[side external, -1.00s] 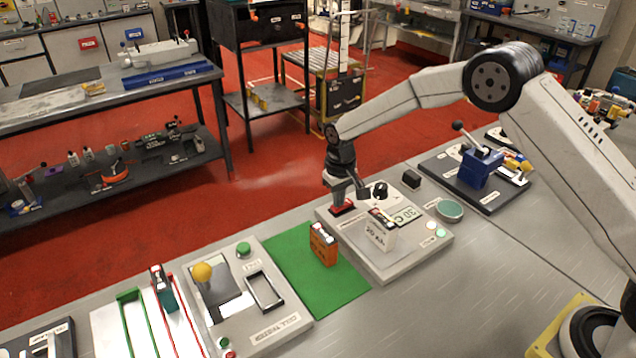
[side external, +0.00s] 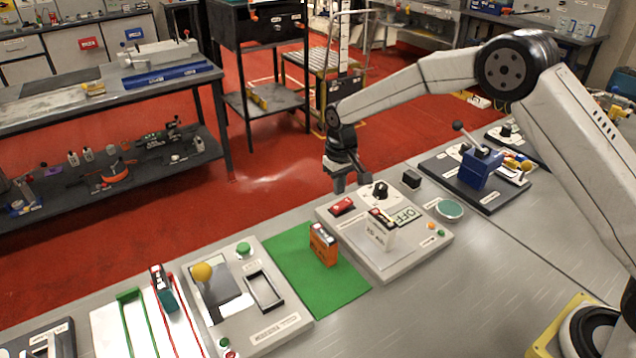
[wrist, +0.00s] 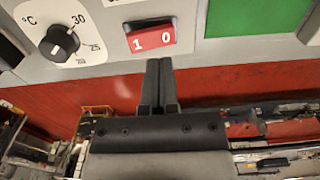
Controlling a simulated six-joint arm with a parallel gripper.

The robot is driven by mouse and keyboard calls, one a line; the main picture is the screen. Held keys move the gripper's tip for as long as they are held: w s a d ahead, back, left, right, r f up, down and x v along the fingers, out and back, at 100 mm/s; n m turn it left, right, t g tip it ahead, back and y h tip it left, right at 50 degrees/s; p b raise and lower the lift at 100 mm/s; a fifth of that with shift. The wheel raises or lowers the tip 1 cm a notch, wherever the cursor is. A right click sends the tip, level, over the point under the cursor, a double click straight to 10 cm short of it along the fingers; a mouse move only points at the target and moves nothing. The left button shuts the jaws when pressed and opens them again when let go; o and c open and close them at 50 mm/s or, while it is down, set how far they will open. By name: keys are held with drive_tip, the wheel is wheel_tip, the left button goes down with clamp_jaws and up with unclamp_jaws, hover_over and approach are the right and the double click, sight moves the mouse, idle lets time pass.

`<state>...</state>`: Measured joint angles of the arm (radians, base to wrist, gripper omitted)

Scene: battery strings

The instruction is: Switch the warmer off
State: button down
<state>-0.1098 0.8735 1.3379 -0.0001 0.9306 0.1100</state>
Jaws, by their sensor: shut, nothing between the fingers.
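The warmer (side external: 388,262) is a light grey panel on the bench. Its red rocker switch (side external: 342,206) also shows in the wrist view (wrist: 152,38), marked 1 and 0. A black dial (side external: 380,190) sits by the switch, with a temperature scale in the wrist view (wrist: 60,43). A pack with a white label (side external: 379,232) stands upright on the panel. My gripper (side external: 352,188) is shut and empty, above and just behind the switch, apart from it. In the wrist view my fingers (wrist: 160,65) are together just below the switch.
An orange battery pack (side external: 323,245) stands on a green mat (side external: 342,289) left of the warmer. A cell tester (side external: 283,322) lies further left. A blue press (side external: 482,167) and a round green-topped dish (side external: 449,209) are to the right. A small black block (side external: 411,179) stands behind.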

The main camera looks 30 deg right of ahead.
sight(342, 207)
drive_tip(key=shift+r, duration=1.6)
drive_tip(key=shift+s+d+r, duration=0.2)
drive_tip(key=shift+s, duration=0.2)
drive_tip(key=s+d+t, duration=0.1)
drive_tip(key=s+d, duration=0.1)
drive_tip(key=s, duration=1.1)
drive_tip(key=s+d+r+t, duration=0.1)
drive_tip(key=s+d, duration=0.2)
drive_tip(key=s, duration=1)
drive_tip(key=shift+d+r+t, duration=0.25)
drive_tip(key=shift+d+t, duration=0.05)
drive_tip(key=shift+d, duration=0.05)
